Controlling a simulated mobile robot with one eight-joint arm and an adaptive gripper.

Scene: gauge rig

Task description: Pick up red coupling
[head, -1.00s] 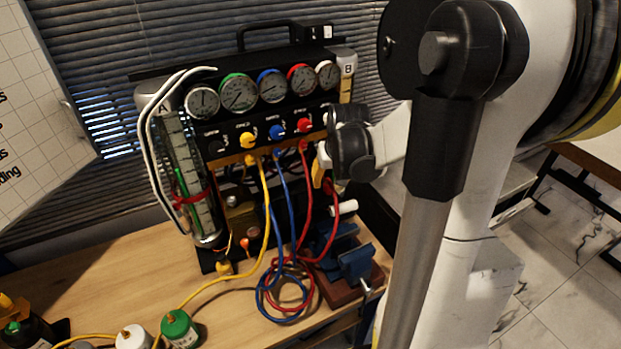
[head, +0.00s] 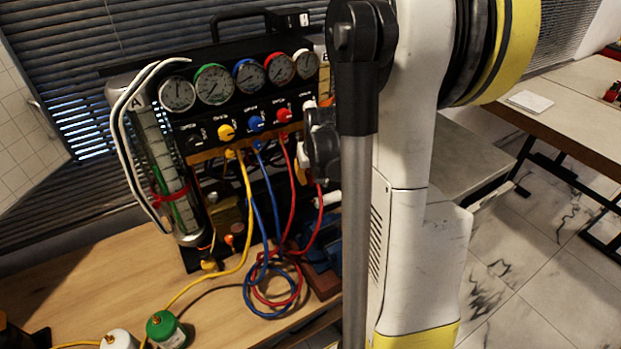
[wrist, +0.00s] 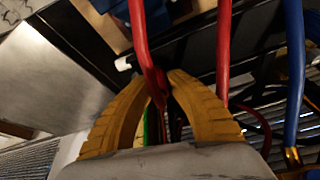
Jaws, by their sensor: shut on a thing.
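My gripper (wrist: 164,82) has its two ribbed yellow fingers closed around a dark red piece, the red coupling (wrist: 157,88), at the end of a red hose (wrist: 138,35) in the wrist view. The fingers hide part of the coupling. In the head view my gripper (head: 300,172) is beside the right end of the gauge panel, partly hidden behind my arm. The coupling itself cannot be made out there. A red hose (head: 321,205) hangs below the gripper.
The gauge rig (head: 235,115) carries several dials and coloured knobs. Yellow, blue (head: 276,210) and red hoses hang close by and coil on the wooden bench (head: 110,275). A green-topped canister (head: 166,328) stands at the front. A blue vise (head: 326,250) is partly covered by my arm.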

